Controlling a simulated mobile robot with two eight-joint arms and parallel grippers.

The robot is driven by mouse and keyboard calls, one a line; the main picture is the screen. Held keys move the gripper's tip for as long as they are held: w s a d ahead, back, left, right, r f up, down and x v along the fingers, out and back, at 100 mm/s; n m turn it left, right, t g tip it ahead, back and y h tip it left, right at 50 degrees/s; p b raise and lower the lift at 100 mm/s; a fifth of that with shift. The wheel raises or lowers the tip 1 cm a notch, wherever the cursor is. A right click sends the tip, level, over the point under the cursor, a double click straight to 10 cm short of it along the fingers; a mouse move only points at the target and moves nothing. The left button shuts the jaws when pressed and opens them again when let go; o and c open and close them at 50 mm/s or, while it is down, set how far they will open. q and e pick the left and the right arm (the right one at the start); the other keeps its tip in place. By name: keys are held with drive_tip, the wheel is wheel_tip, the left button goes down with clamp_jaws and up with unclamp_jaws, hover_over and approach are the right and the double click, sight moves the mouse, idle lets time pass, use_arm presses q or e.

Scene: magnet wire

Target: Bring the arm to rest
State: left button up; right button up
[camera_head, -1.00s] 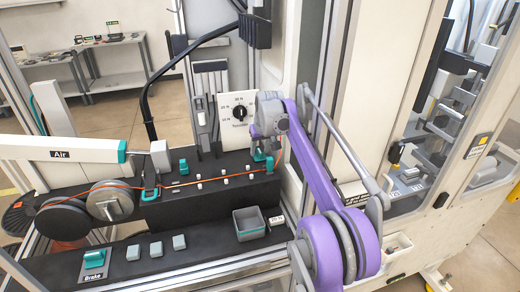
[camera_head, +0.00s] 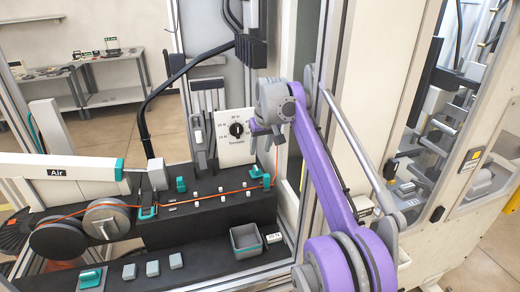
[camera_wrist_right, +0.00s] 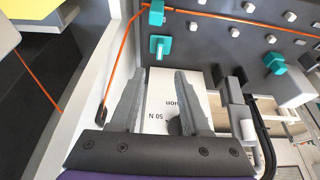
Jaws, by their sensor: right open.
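My right arm (camera_head: 325,165) is purple and grey and reaches in from the lower right. Its grey gripper (camera_head: 262,131) is just right of the white tension panel (camera_head: 229,148) with its black dial (camera_head: 237,129). In the right wrist view the two fingers of the right gripper (camera_wrist_right: 157,80) stand apart with nothing held between them. The white tension panel (camera_wrist_right: 162,98) shows behind and between them. The dial there is partly hidden by a finger. My left gripper is not in view.
An orange wire (camera_head: 225,192) runs from grey spools (camera_head: 105,220) across the black block to a teal clip (camera_head: 267,181), then upward near the gripper. A grey bin (camera_head: 246,242) and several grey buttons are in front. A machine frame stands close right of the arm.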

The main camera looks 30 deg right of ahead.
idle(0.3)
drive_tip(key=s+a+f+n, duration=0.1)
drive_tip(key=s+a+f, duration=0.2)
drive_tip(key=s+a, duration=0.3)
drive_tip(key=s+a+f, duration=0.3)
drive_tip(key=s+a, duration=0.3)
drive_tip(key=s+a+f, duration=0.4)
drive_tip(key=s+f, duration=0.4)
drive_tip(key=s, duration=0.2)
drive_tip(key=s+a+f+n+t+y, duration=0.1)
drive_tip(key=s+a+f, duration=0.3)
drive_tip(key=s+f, duration=0.5)
drive_tip(key=shift+s+n+t, duration=0.3)
drive_tip(key=shift+s, duration=0.2)
